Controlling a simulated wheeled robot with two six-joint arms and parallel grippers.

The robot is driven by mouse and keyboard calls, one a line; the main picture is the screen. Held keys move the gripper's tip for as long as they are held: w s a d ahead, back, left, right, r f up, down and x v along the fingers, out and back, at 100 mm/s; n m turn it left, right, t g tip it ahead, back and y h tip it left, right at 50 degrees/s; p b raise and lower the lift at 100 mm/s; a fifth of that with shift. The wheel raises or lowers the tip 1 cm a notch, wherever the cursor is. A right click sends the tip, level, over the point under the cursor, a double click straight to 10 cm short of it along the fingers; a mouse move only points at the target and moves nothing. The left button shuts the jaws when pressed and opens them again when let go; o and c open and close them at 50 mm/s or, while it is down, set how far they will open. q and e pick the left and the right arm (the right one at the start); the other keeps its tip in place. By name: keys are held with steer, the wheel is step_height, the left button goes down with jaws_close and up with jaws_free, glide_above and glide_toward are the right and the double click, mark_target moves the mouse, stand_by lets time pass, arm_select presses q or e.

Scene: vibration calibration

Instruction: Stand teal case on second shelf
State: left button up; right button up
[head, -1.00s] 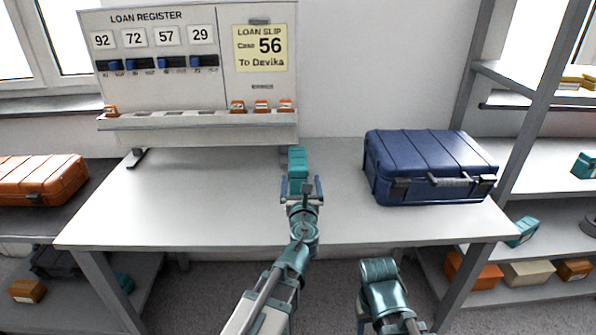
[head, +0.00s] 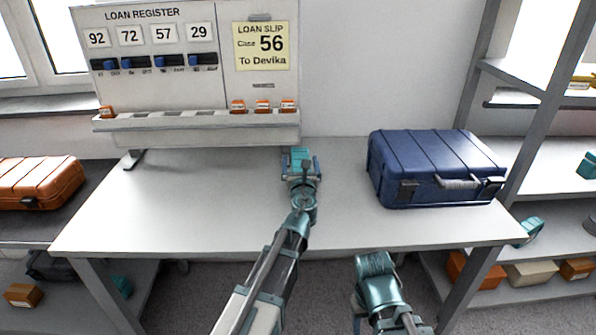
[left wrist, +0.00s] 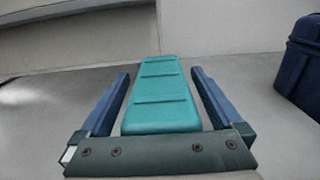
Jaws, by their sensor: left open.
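The teal case (head: 299,154) lies on the table in front of the register board, partly hidden by my left gripper. My left gripper (head: 301,163) is open, with one finger on each side of the case. In the left wrist view the teal case (left wrist: 161,95), with ridges across its top, lies between the two blue fingers (left wrist: 165,92), with a gap at each side. My right arm shows at the bottom of the head view, but its fingers do not. A shelf rack (head: 540,115) stands at the right; which level is the second shelf I cannot tell.
A large navy case (head: 435,165) stands on the table to the right of my left gripper. The register board (head: 150,75) stands behind. An orange case (head: 38,182) lies at the left. Teal items (head: 588,165) and several boxes (head: 530,275) are on the rack. The table's left part is clear.

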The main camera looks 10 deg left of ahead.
arm_select(q)
steer(key=shift+w+a, duration=0.1)
steer(key=shift+w, duration=0.2)
steer(key=shift+s, duration=0.1)
steer(key=shift+c, duration=0.2)
jaws_close()
steer(key=shift+r, duration=0.15)
